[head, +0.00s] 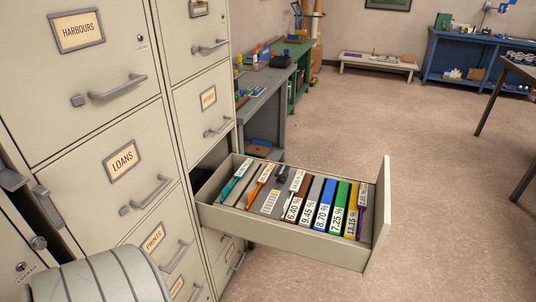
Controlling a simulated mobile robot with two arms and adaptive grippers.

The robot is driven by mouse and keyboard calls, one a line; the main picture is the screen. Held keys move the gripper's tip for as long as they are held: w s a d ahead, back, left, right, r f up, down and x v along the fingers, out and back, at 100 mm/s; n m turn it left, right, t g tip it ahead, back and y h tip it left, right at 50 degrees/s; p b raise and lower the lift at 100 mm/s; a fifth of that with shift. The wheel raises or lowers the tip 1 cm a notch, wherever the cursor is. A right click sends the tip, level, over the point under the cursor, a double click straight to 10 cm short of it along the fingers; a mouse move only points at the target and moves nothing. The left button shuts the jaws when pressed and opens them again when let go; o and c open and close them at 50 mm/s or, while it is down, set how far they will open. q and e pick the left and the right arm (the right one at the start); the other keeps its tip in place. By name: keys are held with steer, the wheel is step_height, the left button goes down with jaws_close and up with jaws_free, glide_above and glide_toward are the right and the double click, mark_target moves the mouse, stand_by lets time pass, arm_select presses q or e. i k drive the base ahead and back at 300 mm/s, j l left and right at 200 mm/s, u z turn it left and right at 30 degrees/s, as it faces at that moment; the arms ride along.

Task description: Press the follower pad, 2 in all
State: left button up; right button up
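An open drawer (300,238) sticks out of the cabinet to the right. In it stands a row of folders with percent labels, among them a blue folder (326,196), a green folder (339,205) and a yellow folder (352,212). A dark grey block (263,179) sits at the back side of the drawer, left of the labelled folders; it may be the follower pad, but I cannot tell. A grey plate with a pale label (270,201) lies in front of it. Neither of my grippers is in view.
Closed drawers labelled HARBOURS (77,31), LOANS (122,161) and PRINTS (154,237) fill the left. A grey bench (262,84) stands behind the open drawer. A blue workbench (440,62) is at the back right. The floor (440,190) right of the drawer is clear.

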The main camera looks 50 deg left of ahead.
mark_target(283, 170)
steer(key=u, duration=1.35)
